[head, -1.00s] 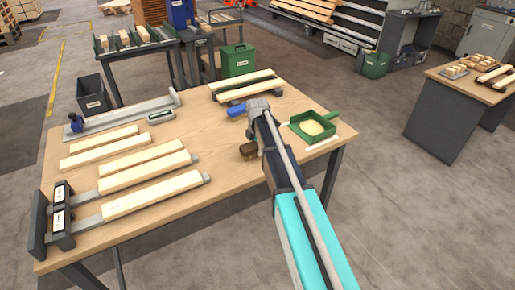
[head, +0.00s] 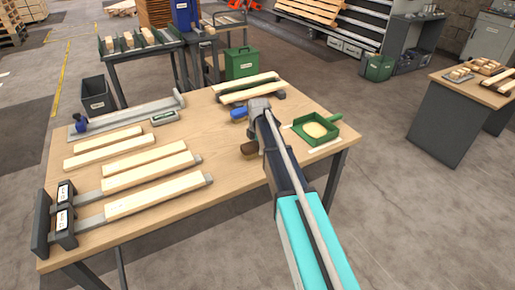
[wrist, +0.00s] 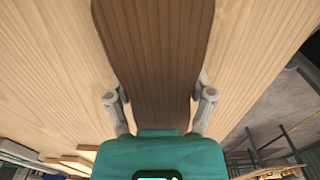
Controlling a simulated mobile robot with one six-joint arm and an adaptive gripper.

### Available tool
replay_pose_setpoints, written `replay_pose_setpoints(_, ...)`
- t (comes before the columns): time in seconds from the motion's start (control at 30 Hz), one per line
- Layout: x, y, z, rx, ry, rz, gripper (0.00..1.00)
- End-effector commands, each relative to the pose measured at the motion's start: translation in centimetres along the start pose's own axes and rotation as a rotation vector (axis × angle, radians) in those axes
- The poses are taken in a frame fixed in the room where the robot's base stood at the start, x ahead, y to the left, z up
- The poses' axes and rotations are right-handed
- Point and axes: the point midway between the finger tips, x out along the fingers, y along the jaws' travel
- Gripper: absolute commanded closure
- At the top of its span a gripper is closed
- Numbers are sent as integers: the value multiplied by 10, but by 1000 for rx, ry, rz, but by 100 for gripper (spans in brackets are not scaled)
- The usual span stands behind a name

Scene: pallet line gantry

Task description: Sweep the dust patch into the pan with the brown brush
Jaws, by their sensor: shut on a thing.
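The brown brush (wrist: 155,60) fills the middle of the wrist view as a dark wooden block. My gripper (wrist: 160,103) is shut on it, one finger on each side. In the head view only a small brown part of the brush (head: 249,149) shows left of my arm, at the tabletop; my fingers are hidden there. The green pan (head: 336,133) stands on the table to the right of my arm, its handle pointing back right. A tan patch (head: 316,130) shows inside it; I cannot tell if it is dust. I see no separate dust patch on the table; my arm may hide it.
A blue item (head: 238,113) is just left of my wrist. Pale wooden strips (head: 145,178) lie across the left half of the wooden table (head: 225,160). Boards (head: 250,95) lie at the back, and a thin pale strip (head: 325,146) lies before the pan.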

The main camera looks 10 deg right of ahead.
Motion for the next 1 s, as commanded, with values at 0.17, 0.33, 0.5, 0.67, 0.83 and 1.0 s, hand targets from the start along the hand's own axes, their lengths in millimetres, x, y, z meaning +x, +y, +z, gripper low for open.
replay_pose_setpoints(0.17, 0, 2, 6, 0, -1, 4, 75)
replay_pose_setpoints(0.33, -1, 1, 17, 1, -2, 3, 75)
replay_pose_setpoints(0.5, -2, 1, 27, 1, -2, 2, 75)
replay_pose_setpoints(0.67, -2, 0, 36, 0, -2, 1, 75)
replay_pose_setpoints(0.83, -3, 0, 39, 0, -1, 1, 75)
replay_pose_setpoints(1.0, -3, 0, 38, 0, -1, 1, 75)
